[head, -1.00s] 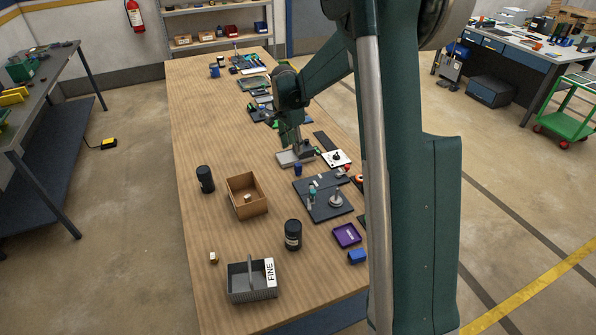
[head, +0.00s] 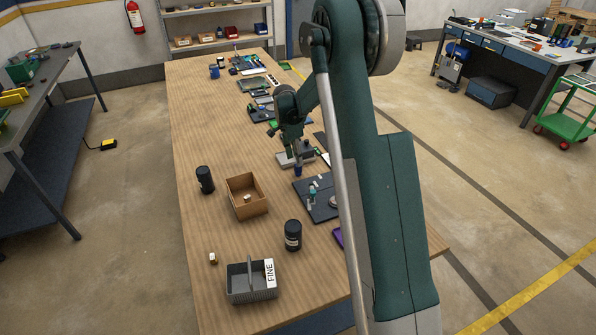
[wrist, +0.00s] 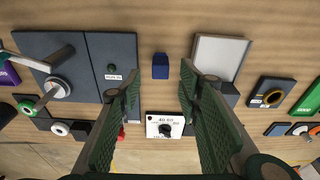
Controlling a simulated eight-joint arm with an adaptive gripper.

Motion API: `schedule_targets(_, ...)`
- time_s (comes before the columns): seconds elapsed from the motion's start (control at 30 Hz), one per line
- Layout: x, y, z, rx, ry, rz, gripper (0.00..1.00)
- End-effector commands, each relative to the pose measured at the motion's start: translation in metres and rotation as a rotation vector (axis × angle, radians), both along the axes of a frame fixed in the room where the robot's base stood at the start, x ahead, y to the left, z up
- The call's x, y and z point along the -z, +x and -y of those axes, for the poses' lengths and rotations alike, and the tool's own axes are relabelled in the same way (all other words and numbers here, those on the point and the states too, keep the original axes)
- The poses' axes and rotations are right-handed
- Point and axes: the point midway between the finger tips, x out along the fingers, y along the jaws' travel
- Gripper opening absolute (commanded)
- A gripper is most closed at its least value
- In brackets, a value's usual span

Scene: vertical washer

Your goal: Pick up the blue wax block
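The blue wax block (wrist: 160,66) is a small dark blue block on the wooden table. In the wrist view it sits between the lines of my two fingers, just beyond their tips. In the head view a small blue piece (head: 298,170) shows just below my gripper (head: 297,153), beside the grey tray. My gripper also shows in the wrist view (wrist: 160,80); its green fingers are wide apart with nothing between them. I cannot tell exactly how high it is above the block.
A dark board (wrist: 75,60) with a lever lies left of the block in the wrist view; a grey tray (wrist: 220,58) lies right. A white card with a black knob (wrist: 165,126) is below it. A cardboard box (head: 262,208) and black canister (head: 293,235) stand nearer the table front.

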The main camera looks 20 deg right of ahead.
Motion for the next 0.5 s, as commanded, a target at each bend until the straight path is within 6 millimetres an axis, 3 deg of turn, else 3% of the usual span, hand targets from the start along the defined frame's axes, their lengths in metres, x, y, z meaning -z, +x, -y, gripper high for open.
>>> schedule_targets(0.5,0.025,0.0,0.004,0.0,0.0,0.001,0.35)
